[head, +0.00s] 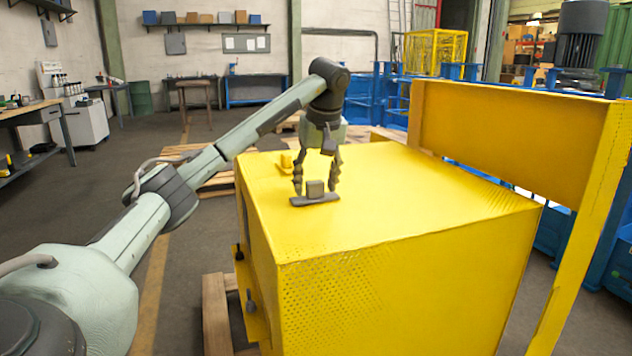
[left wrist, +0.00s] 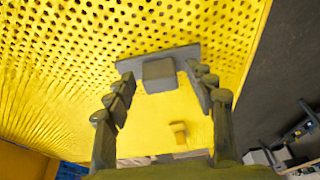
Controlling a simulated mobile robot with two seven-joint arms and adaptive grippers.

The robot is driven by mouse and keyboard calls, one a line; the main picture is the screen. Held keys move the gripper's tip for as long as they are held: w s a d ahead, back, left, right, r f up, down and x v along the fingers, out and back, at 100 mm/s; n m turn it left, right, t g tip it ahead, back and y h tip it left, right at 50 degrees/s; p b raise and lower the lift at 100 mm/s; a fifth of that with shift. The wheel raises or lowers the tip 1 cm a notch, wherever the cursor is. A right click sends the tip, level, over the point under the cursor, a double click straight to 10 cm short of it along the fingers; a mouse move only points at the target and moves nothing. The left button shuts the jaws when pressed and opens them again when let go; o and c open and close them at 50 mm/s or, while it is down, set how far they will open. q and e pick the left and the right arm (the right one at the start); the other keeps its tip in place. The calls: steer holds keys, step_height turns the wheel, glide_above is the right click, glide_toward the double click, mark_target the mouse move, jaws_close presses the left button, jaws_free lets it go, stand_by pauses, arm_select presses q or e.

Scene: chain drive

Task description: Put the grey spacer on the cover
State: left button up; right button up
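The grey spacer (head: 315,198), a flat plate with a small block on top, appears to lie flat on the top of the yellow cover (head: 390,220), near its left side. In the left wrist view the spacer (left wrist: 159,72) shows between the fingers, against the perforated yellow surface. My left gripper (head: 316,188) points down over the spacer, with one finger on each side of its block. The fingers are open, and the left wrist view shows gaps between them and the block. My right gripper is in neither view.
A small yellow piece (head: 286,162) sits on the cover just behind the spacer. A yellow panel frame (head: 510,140) rises along the right side of the cover. The cover's top is otherwise clear. A wooden pallet (head: 215,310) shows beneath.

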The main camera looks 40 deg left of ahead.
arm_select(q)
steer(key=v, duration=1.2)
stand_by(0.5)
